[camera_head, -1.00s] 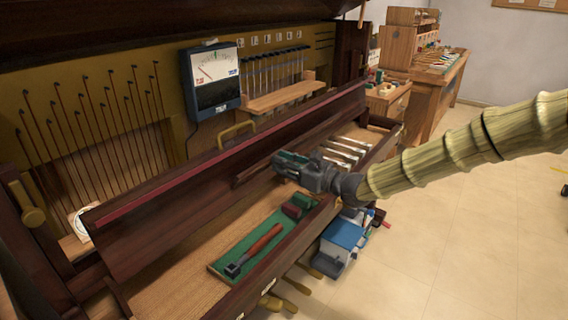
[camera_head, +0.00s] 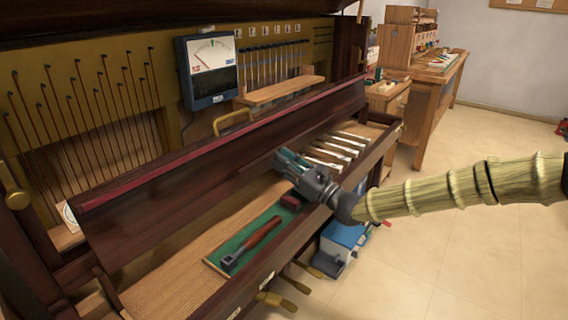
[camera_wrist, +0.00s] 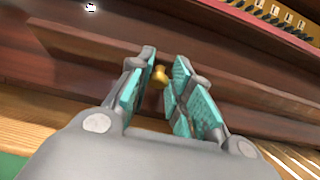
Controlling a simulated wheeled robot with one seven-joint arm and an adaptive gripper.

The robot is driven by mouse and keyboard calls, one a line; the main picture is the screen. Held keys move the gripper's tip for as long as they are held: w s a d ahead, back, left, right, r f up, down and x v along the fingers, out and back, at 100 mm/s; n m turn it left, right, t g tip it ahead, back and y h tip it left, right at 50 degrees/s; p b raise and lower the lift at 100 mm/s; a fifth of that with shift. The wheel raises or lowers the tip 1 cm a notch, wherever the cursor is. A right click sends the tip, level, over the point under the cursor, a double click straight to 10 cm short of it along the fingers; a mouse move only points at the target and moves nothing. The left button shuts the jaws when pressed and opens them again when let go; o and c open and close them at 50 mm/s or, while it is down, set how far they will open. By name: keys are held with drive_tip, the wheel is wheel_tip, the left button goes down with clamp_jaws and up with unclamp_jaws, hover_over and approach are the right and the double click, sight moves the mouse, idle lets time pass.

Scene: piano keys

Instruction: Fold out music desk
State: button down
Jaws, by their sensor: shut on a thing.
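The music desk is the long dark wood panel (camera_head: 180,188) with a red strip along its top, leaning above the wooden tray. In the wrist view its face (camera_wrist: 70,50) and a raised ledge fill the space ahead. A small brass knob (camera_wrist: 159,75) on it sits between the teal pads of my gripper (camera_wrist: 165,66). In the head view my gripper (camera_head: 283,160) is at the panel's lower front, right of its middle, and hides the knob. The jaws are shut on the knob.
A green tray (camera_head: 222,247) with a wood-handled hammer (camera_head: 252,241) and a dark red block (camera_head: 290,203) lies in front of the panel. Pale keys (camera_head: 335,147) lie to the right. A meter (camera_head: 208,68) hangs behind.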

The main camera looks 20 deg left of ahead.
drive_tip(key=shift+f+t+y+b, duration=0.3)
drive_tip(key=shift+f+y+b, duration=0.35)
drive_tip(key=shift+y, duration=0.15)
drive_tip(key=c, duration=1.3)
unclamp_jaws()
drive_tip(key=s+d, duration=0.4)
drive_tip(key=d, duration=0.8)
drive_tip(key=shift+s+d+f, duration=0.15)
drive_tip(key=shift+s+f, duration=0.05)
drive_tip(key=shift+f, duration=0.05)
